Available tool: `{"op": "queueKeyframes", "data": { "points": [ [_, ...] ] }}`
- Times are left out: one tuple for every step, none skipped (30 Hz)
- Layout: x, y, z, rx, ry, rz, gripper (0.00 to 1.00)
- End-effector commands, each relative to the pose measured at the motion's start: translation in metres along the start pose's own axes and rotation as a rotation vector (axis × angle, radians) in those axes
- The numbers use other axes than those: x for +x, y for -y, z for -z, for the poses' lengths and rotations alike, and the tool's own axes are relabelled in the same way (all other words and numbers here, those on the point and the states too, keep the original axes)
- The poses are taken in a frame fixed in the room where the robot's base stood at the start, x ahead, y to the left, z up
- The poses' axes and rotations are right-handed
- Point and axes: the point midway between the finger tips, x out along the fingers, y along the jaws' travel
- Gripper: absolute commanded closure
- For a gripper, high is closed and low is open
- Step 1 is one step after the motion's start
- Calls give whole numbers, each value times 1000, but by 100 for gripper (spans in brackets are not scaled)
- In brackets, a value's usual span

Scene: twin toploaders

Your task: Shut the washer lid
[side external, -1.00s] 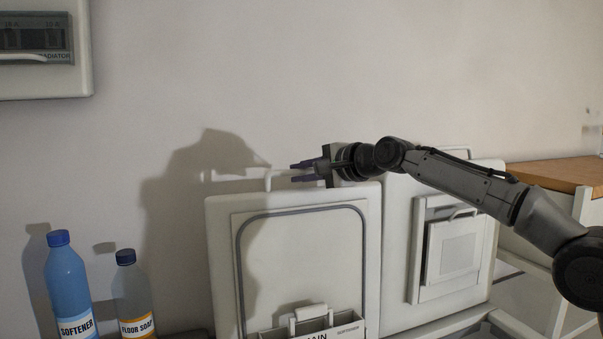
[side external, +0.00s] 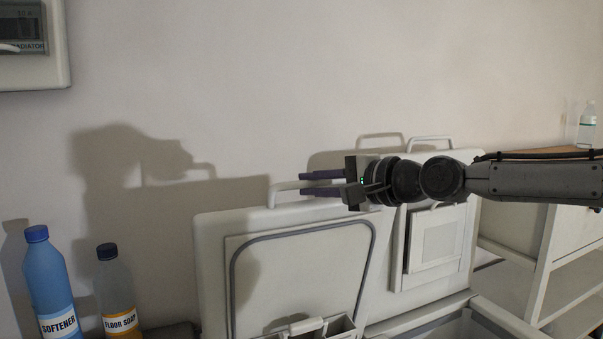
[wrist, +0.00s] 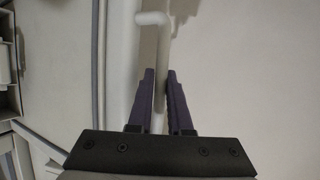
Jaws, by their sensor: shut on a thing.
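The washer lid (side external: 212,262) stands raised at the center of the side view, its inner face with a grey seal toward the camera. A white bar handle (side external: 271,194) rises from its top edge. My gripper (side external: 303,184) is shut on this handle, with one purple finger on each side of the bar. The wrist view shows the handle (wrist: 150,19) running down between the fingers of my gripper (wrist: 161,74). The lid's lower part is cut off by the frame edge.
A second raised lid (side external: 462,175) with a square panel stands behind at right. A softener bottle (side external: 48,275) and a floor soap bottle (side external: 118,285) stand at left. The wall is close behind. A white shelf unit (side external: 543,255) stands at far right.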

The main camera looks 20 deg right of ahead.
Motion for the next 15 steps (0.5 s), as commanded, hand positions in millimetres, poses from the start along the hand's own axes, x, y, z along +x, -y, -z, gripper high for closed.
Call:
{"op": "queueKeyframes", "data": {
  "points": [
    [-10, -7, -9, -6, 8, 13, 100],
    [-15, -10, -11, -12, 7, 25, 100],
    [-22, -15, -14, -19, 5, 41, 100],
    [-27, -18, -15, -25, 2, 54, 100],
    [-32, -22, -17, -32, 0, 65, 100],
    [-39, -26, -19, -39, -1, 82, 100],
    [-43, -30, -21, -45, -2, 94, 100],
    [-48, -33, -22, -49, -2, 105, 100],
    [-54, -37, -25, -55, -1, 119, 100],
    [-58, -41, -27, -59, 0, 127, 100],
    [-63, -44, -29, -62, 0, 135, 100],
    [-68, -48, -31, -64, 2, 142, 100],
    [-72, -51, -33, -66, 3, 147, 100],
    [-75, -54, -35, -68, 4, 150, 100],
    [-80, -58, -37, -69, 4, 152, 100]
  ]
}}
